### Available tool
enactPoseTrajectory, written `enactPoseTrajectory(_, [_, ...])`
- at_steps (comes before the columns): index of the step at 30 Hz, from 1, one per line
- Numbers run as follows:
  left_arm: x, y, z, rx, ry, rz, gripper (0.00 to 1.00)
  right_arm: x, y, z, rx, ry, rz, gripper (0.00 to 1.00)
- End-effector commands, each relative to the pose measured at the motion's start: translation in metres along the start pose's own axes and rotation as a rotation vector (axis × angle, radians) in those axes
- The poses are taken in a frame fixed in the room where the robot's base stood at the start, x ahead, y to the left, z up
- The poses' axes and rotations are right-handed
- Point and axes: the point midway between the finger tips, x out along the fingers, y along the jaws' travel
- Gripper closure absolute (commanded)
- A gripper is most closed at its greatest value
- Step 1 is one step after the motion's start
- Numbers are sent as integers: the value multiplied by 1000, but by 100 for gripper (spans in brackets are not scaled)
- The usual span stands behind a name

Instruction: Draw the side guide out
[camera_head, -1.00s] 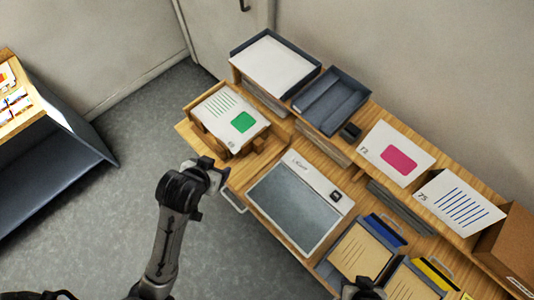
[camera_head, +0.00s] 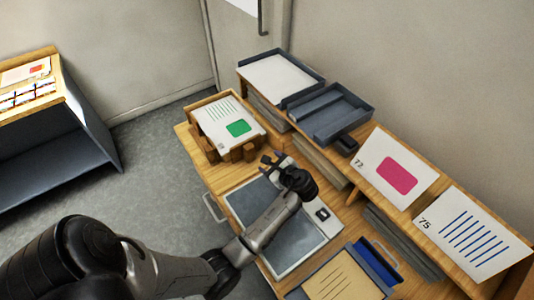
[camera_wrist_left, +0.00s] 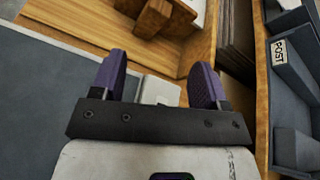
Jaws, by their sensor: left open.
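A wooden paper holder (camera_head: 212,147) stands at the table's far left end, with a sheet bearing a green square (camera_head: 228,123) on it. Wooden blocks (camera_head: 240,153) stick out at its front; one block (camera_wrist_left: 152,18) shows at the top of the left wrist view. I cannot tell which piece is the side guide. My left gripper (camera_head: 270,159) is open and empty, over the table just in front of the holder. Its two purple fingers (camera_wrist_left: 158,78) are spread, with the block beyond them and apart from them. My right gripper is out of view.
A grey panel with a pale strip (camera_head: 322,218) lies under my left arm. Dark trays (camera_head: 330,112) sit on the raised shelf behind; one carries a POST label (camera_wrist_left: 280,50). Cards 72 (camera_head: 395,168) and 75 (camera_head: 468,235) lean at the right.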

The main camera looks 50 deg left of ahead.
Motion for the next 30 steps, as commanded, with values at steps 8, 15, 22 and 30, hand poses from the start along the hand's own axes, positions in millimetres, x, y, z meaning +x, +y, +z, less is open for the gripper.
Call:
enactPoseTrajectory(8, [0, -1, 1, 323, -8, -4, 32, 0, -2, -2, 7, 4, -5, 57])
enactPoseTrajectory(15, [15, 0, 0, 379, -8, -3, 32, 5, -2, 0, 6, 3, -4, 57])
enactPoseTrajectory(22, [57, 0, 0, 377, -9, -3, 32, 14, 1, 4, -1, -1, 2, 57])
enactPoseTrajectory(30, [104, 0, 0, 376, -8, -4, 32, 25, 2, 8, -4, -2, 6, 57])
